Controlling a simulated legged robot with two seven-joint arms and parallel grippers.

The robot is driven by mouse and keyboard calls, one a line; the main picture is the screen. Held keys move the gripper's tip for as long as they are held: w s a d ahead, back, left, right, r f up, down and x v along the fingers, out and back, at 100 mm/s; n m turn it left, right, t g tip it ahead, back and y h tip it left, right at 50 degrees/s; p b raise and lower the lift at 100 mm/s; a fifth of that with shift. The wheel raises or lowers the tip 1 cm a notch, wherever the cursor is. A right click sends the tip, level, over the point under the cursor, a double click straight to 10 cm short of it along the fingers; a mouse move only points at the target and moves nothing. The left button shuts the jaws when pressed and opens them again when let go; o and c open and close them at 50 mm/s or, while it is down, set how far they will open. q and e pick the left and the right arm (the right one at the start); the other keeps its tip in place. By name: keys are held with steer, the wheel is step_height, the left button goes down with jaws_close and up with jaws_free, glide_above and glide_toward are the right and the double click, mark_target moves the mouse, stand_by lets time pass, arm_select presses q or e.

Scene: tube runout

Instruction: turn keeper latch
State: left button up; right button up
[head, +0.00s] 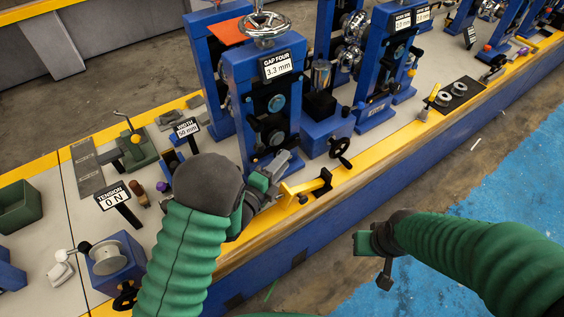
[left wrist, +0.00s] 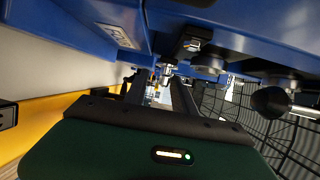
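My left gripper (head: 277,166) is beside the lower front of the blue roll stand (head: 235,75) labelled "GAP FOUR 3.3 mm". In the left wrist view its two dark fingers (left wrist: 160,92) stand apart, with a gap between them. A small metal piece (left wrist: 166,72) shows beyond that gap; I cannot tell whether it is the keeper latch or whether the fingers touch it. My arm hides part of the stand's base in the head view. My right gripper (head: 374,258) hangs over the floor in front of the bench, away from the stand; its finger opening is unclear.
A yellow bracket with a black end (head: 308,187) lies close to the left gripper on the bench edge. A black handwheel (head: 340,148) is to its right. In the left wrist view, blue stand walls are close above, and a black knob (left wrist: 270,101) sticks out at right.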

arm_select(q)
steer(key=shift+r, duration=0.15)
steer(key=p+v, duration=0.3)
steer(key=v, duration=1.4)
steer(key=shift+p, duration=0.4)
steer(key=shift+w, duration=0.15)
